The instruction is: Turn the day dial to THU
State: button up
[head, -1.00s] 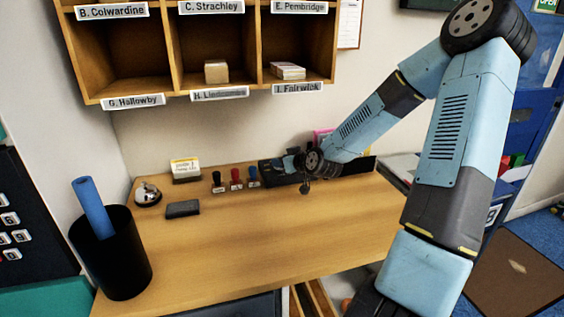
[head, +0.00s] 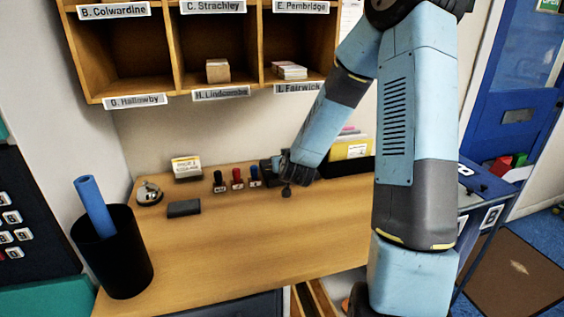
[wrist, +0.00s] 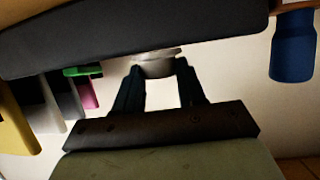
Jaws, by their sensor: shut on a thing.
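The dark day dial unit (head: 266,168) stands at the back of the wooden desk, right of the stamps, partly hidden by my arm. In the wrist view, a dark body (wrist: 110,42), seemingly the same unit, spans the top. A pale round knob (wrist: 153,69) protrudes below it. My gripper (wrist: 160,75) has a finger on each side of the knob and is shut on it. In the head view my gripper (head: 284,168) is at the unit's right side, its fingertips hidden. The day lettering cannot be read in either view.
Several stamps (head: 237,179) stand just left of the unit; a blue handle (wrist: 292,45) shows close in the wrist view. A black file holder (head: 355,166) with a yellow folder stands to the right. The desk's front (head: 230,240) is clear. Pigeonholes (head: 217,60) hang above.

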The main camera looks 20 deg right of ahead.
jog(key=shift+s+f+m+h, duration=0.25)
jog(key=shift+f+m+h, duration=0.05)
jog(key=shift+f, duration=0.1)
dwell(0.3)
jog(key=o, duration=1)
jog(key=shift+o, duration=0.2)
jog(key=shift+w+r, duration=0.1)
jog(key=shift+r, duration=0.1)
